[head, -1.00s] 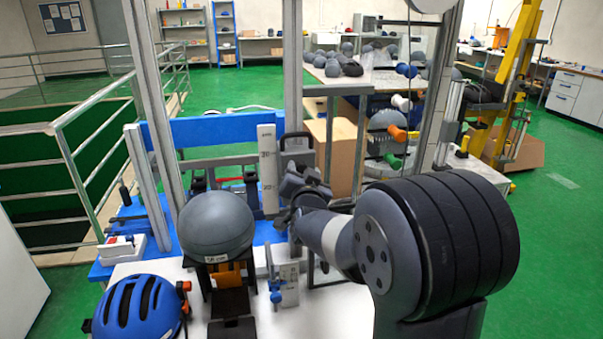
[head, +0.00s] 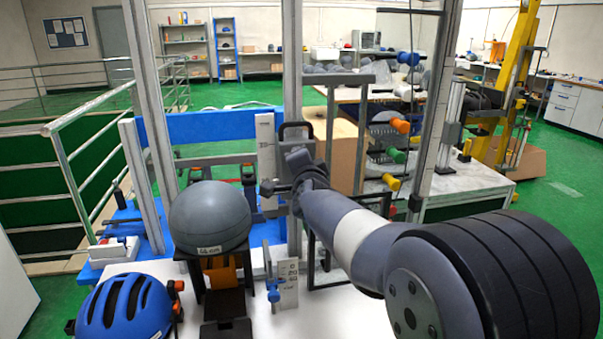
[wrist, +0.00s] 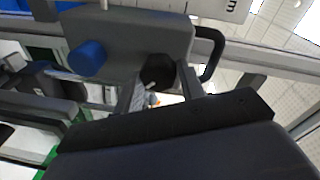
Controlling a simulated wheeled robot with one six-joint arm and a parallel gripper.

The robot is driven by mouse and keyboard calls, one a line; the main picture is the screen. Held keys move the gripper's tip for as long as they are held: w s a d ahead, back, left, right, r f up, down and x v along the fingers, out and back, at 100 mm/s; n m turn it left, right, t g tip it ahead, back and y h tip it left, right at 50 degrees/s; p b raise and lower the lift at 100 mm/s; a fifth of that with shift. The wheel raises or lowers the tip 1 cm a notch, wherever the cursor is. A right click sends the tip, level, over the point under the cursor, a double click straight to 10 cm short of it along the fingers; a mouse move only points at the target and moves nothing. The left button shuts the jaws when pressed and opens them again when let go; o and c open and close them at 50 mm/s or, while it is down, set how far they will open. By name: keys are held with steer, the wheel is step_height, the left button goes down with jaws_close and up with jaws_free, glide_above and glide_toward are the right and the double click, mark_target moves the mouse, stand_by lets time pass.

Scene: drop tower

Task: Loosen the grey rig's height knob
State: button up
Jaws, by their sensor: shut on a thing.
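The grey rig's carriage block (wrist: 125,35) fills the upper part of the wrist view. A round black knob (wrist: 157,67) sticks out of its right half, and a blue knob (wrist: 87,58) sits on its left half. My gripper (wrist: 161,84) is shut on the black knob, with one finger on each side of it. In the head view my gripper (head: 277,188) reaches the rig's upright from the right, beside the white scale (head: 266,150). My wrist hides most of the carriage and the knob there.
A grey ball (head: 210,217) rests on a dark stand left of my arm. A blue helmet (head: 125,308) lies at front left, and a small blue clamp (head: 273,290) stands right of the stand. A black loop handle (wrist: 212,52) sits close right of the fingers.

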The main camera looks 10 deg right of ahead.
steer(key=shift+d+m+g+y+b, duration=0.15)
steer(key=shift+m+y+b, duration=0.2)
steer(key=shift+m+b, duration=1.35)
steer(key=shift+m+g+y+b, duration=0.15)
steer(key=shift+m+y+b, duration=0.3)
steer(key=shift+m, duration=2.35)
steer(key=o, duration=1)
steer(key=s, duration=0.7)
steer(key=s+r+p, duration=0.1)
steer(key=s, duration=0.2)
steer(key=shift+s+r, duration=0.1)
steer(key=shift+s, duration=0.3)
steer(key=shift+w, duration=0.15)
